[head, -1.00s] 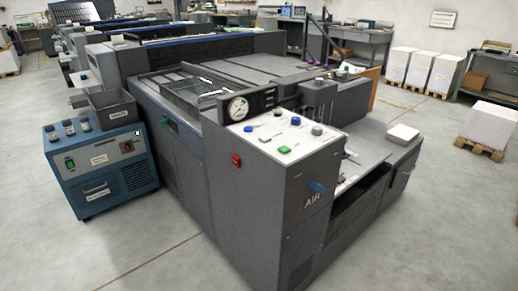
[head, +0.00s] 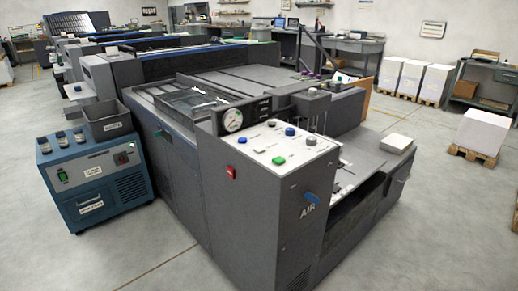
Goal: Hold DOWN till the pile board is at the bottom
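The grey press unit (head: 185,165) stands in the middle of the head view. Its sloped white control panel (head: 262,150) carries a green button (head: 279,160), a blue button (head: 290,132), a grey button (head: 310,141) and other small controls. The labels are too small to read, so I cannot tell which one is DOWN. A round gauge (head: 233,119) stands behind the panel. A red switch (head: 231,173) and a blue lever (head: 312,198) marked AIR are on the cabinet's sides. I cannot make out the pile board or its height. Neither gripper is in view.
A blue control cabinet (head: 95,180) with a grey bin (head: 108,122) on it stands at the left. A white stack (head: 397,142) lies on the machine's right side. Pallets with white paper (head: 484,132) stand at the right. The floor (head: 430,235) in front and right is clear.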

